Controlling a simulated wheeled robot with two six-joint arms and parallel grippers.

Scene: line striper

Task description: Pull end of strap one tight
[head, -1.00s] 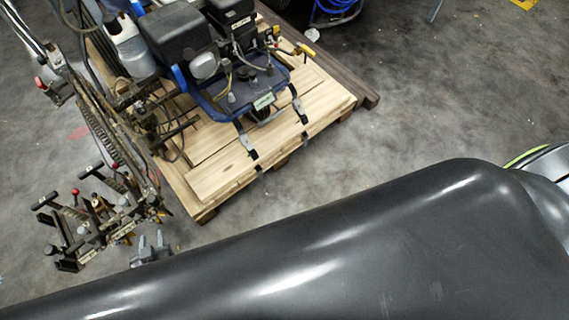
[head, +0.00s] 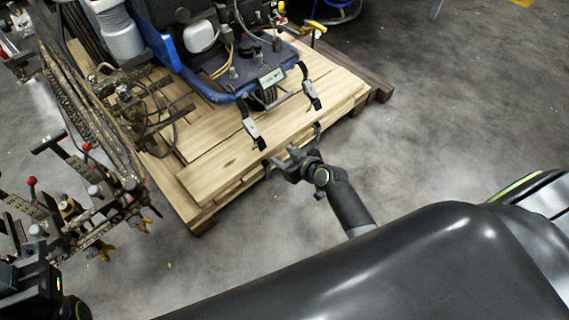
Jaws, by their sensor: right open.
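Two short straps with metal buckles run from the blue frame of the line striper (head: 213,91) down onto the wooden pallet. The left strap (head: 250,128) has a dark end near the pallet's front edge. The right strap (head: 310,90) ends further right on the boards. Nothing marks which is strap one. My right gripper (head: 284,166) is open and empty at the pallet's front edge, just below the left strap's end. I cannot tell whether it touches the strap. A dark part of my left arm shows at the bottom left; its fingers are not visible.
The wooden pallet (head: 205,180) carries the striper. Levers and handles (head: 70,210) of the machine stick out at the left. A blue coil (head: 335,12) lies at the back. Grey floor (head: 460,110) on the right is clear.

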